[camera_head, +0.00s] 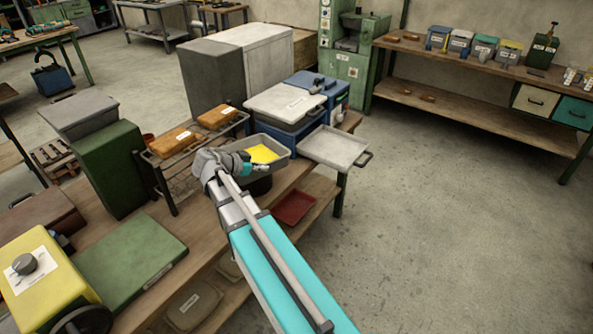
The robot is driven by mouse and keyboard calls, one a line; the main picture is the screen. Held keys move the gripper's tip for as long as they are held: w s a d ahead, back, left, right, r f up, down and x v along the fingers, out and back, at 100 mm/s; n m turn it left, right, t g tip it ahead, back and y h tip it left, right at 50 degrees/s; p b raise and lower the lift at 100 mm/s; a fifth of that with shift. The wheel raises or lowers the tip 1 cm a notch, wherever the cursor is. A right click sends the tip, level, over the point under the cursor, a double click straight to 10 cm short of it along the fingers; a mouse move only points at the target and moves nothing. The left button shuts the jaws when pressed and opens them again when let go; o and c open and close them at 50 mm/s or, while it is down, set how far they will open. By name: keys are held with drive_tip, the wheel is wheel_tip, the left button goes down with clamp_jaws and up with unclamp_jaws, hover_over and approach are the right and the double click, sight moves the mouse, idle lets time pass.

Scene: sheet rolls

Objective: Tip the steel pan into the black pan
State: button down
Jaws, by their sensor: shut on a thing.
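The grey steel pan (281,163) is at the middle of the bench and has bright yellow contents inside. It looks about level. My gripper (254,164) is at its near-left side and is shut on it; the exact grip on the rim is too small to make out. A dark round thing, which looks like the black pan (262,186), shows below the steel pan, beside my arm. My gripper and the steel pan hide most of it, so its inside cannot be seen.
A light metal tray (335,147) with a dark handle sits to the right at the bench edge. Grey and blue boxes (285,103) stand behind. A rack with orange-brown blocks (175,142) is left. A red tray (294,207) lies on the lower shelf.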

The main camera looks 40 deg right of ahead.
drive_tip(key=shift+a, duration=0.15)
drive_tip(key=s+d+f+n+t+b, duration=0.2)
drive_tip(key=s+d+t, duration=0.2)
drive_tip(key=s+d, duration=0.3)
drive_tip(key=shift+d+n+t+y, duration=0.3)
drive_tip(key=shift+d+t+y, duration=0.1)
drive_tip(key=shift+d, duration=1.05)
drive_tip(key=shift+w, duration=0.1)
drive_tip(key=w+a+r+n+g+h+p, duration=0.2)
drive_tip(key=w+r+n+g+p, duration=0.35)
drive_tip(key=r+p, duration=0.35)
drive_tip(key=w+a+r+n+g+h+b, duration=0.1)
drive_tip(key=w+a+n+h+b, duration=0.1)
drive_tip(key=w, duration=0.5)
drive_tip(key=w+a+r+n+g+h+b, duration=0.1)
drive_tip(key=w+a+r+n+h+b, duration=0.1)
drive_tip(key=w+n+b, duration=0.2)
drive_tip(key=shift+w+a+n+g, duration=0.4)
drive_tip(key=shift+w+n, duration=0.55)
drive_tip(key=shift+w, duration=0.9)
